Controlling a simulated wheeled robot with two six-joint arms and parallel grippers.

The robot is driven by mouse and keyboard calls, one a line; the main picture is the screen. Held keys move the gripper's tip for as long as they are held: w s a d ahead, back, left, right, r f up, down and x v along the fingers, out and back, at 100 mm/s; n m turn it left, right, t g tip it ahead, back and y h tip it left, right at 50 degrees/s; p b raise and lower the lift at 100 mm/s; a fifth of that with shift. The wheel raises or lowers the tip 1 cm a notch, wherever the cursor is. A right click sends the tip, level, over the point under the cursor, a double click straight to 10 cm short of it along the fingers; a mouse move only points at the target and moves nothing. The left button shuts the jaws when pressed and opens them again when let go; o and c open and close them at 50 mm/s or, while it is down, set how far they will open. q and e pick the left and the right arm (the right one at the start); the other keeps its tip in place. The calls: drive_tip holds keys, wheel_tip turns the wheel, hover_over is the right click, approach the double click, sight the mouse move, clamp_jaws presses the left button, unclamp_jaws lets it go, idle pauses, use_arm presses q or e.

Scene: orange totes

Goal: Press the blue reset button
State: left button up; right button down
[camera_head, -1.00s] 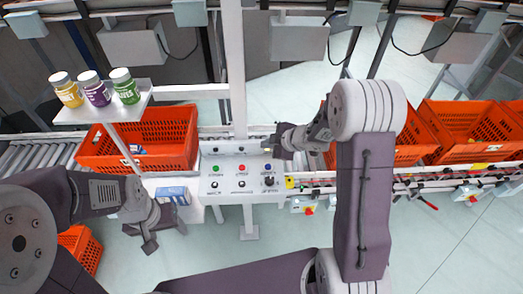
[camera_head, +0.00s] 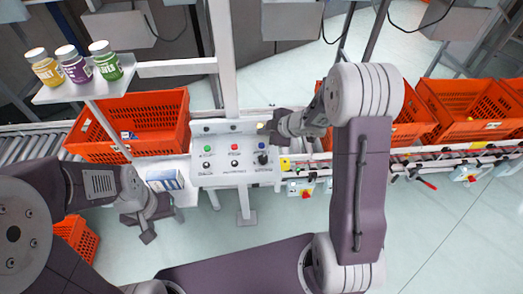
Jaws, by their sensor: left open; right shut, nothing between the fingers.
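The blue button (camera_head: 262,147) is on the right of a white control panel (camera_head: 221,179), in a row with a green button (camera_head: 207,149) and a red button (camera_head: 235,147). A row of dark knobs sits below them. My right gripper (camera_head: 264,129) is shut and empty at the panel's upper right, just above the blue button in the picture. I cannot tell its height over the panel; the blue button is visible and not covered. My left gripper (camera_head: 146,226) is open and empty, low at the left of the panel, pointing down.
Orange totes stand on the conveyor, one left of the panel (camera_head: 160,110) and others to the right (camera_head: 462,108). Three lidded jars (camera_head: 77,68) stand on a raised white shelf. A blue-and-white box (camera_head: 165,180) lies left of the panel. A white post rises behind the panel.

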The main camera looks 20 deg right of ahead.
sight(264, 146)
wheel_tip(264, 146, down, 3)
drive_tip(key=shift+f+b, duration=0.1)
drive_tip(key=shift+b, duration=0.8)
use_arm(q)
wheel_tip(264, 146, down, 3)
drive_tip(key=shift+f, duration=0.15)
use_arm(e)
drive_tip(key=shift+f, duration=0.2)
idle(0.7)
use_arm(q)
drive_tip(key=shift+f+b, duration=0.25)
drive_tip(key=shift+b, duration=0.15)
use_arm(e)
drive_tip(key=shift+f, duration=0.4)
use_arm(q)
drive_tip(key=shift+f+b, duration=0.35)
use_arm(e)
drive_tip(key=shift+f, duration=0.5)
use_arm(q)
drive_tip(key=shift+r+p, duration=1)
use_arm(e)
drive_tip(key=shift+r, duration=0.9)
use_arm(q)
drive_tip(key=shift+r, duration=0.1)
use_arm(e)
drive_tip(key=shift+r, duration=0.1)
